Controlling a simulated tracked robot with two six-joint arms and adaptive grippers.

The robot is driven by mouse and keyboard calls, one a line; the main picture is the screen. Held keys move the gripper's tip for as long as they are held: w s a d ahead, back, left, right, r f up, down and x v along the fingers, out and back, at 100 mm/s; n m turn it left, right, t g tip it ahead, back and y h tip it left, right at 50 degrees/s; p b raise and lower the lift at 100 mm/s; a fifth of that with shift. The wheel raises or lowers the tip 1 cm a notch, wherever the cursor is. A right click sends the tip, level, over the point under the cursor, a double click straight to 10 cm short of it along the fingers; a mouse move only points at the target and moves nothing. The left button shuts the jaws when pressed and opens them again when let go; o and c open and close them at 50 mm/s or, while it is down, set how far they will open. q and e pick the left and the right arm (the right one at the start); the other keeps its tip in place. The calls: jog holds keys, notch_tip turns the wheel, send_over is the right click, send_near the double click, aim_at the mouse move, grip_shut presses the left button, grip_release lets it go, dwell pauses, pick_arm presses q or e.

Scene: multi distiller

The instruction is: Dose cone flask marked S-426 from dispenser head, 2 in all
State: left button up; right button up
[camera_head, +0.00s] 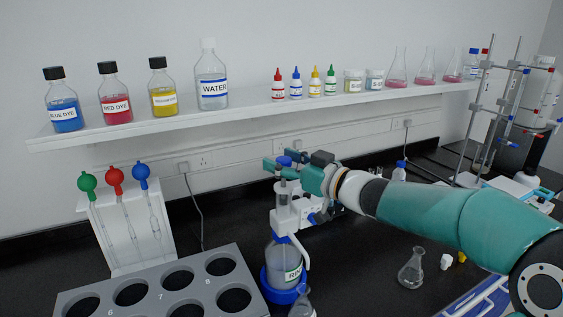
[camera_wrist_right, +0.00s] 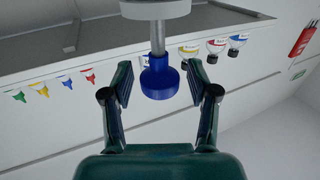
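The dispenser (camera_head: 284,221) sits on a bottle (camera_head: 283,262) with a blue base ring and a partly hidden label. Its blue plunger knob (camera_head: 284,161) also shows in the right wrist view (camera_wrist_right: 160,80) on a grey rod. My right gripper (camera_wrist_right: 160,84) is open, with one finger on each side of the knob and small gaps between. A clear cone flask (camera_head: 304,303) stands in front of the dispenser, cut off by the bottom edge. Another clear cone flask (camera_head: 411,270) stands on the bench at right. No S-426 mark is readable on either. My left gripper is not in view.
A grey rack (camera_head: 146,282) with numbered holes fills the front left. Behind it a white stand (camera_head: 160,245) holds pipettes with coloured bulbs. The wall shelf (camera_head: 250,120) carries bottles and flasks. My right arm spans the right side above the bench.

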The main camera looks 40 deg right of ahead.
jog(key=s+d, duration=0.1)
jog(key=s, duration=1.1)
